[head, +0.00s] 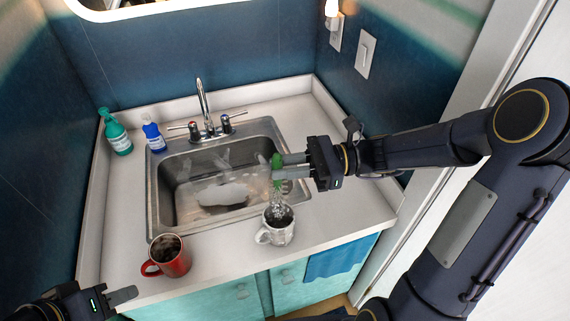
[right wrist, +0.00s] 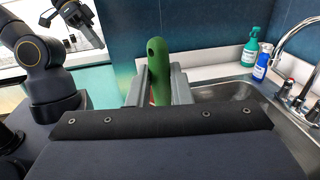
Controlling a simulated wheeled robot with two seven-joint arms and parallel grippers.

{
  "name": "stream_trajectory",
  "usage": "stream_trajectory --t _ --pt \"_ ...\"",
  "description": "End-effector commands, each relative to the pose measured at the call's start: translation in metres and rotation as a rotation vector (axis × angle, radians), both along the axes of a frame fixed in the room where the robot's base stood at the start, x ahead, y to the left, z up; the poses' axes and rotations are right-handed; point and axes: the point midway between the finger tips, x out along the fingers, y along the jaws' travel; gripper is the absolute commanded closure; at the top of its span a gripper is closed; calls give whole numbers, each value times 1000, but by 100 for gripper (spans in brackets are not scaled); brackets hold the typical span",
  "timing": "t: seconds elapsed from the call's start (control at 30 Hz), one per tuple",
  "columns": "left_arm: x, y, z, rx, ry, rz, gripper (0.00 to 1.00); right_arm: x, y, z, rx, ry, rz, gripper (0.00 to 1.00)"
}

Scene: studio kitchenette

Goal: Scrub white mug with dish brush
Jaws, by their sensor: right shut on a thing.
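The white mug (head: 275,234) stands upright on the counter's front strip, just in front of the sink, with its handle to the left and a dark interior. My right gripper (head: 279,167) is shut on the green handle of the dish brush (right wrist: 159,72), above the mug. The brush hangs down from the gripper, and its pale, speckled lower end is at the mug's opening. How deep it reaches inside is hard to tell. My left gripper (head: 122,297) is at the lower left, near the counter's front edge, with no object visible at its fingers. Its finger gap is not clear.
A red mug (head: 175,262) with dark contents stands left on the front counter. The steel sink (head: 163,199) lies behind, with a faucet (head: 203,103). A green bottle (head: 117,137) and a blue bottle (head: 152,138) stand at the back left. A blue towel (head: 332,262) hangs below the counter.

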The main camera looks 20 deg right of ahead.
Motion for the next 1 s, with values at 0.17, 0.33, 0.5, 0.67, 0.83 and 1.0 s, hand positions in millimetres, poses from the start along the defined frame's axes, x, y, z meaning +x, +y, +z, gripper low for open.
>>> stream_trajectory --t 0.17,0.33,0.5,0.67,0.83,1.0 --pt "0 0 -12 0 0 0 64 0 0 -17 0 1 -1 100" --pt "0 0 -21 0 0 0 64 0 0 -31 0 1 0 100" --pt "0 0 -29 0 0 0 64 0 0 -45 0 2 -1 100" --pt "0 0 -38 0 0 0 64 0 0 -57 0 1 -1 100" --pt "0 0 -46 0 0 0 64 0 0 -70 1 2 0 100" --pt "0 0 -51 0 0 0 64 0 0 -78 0 0 0 100"
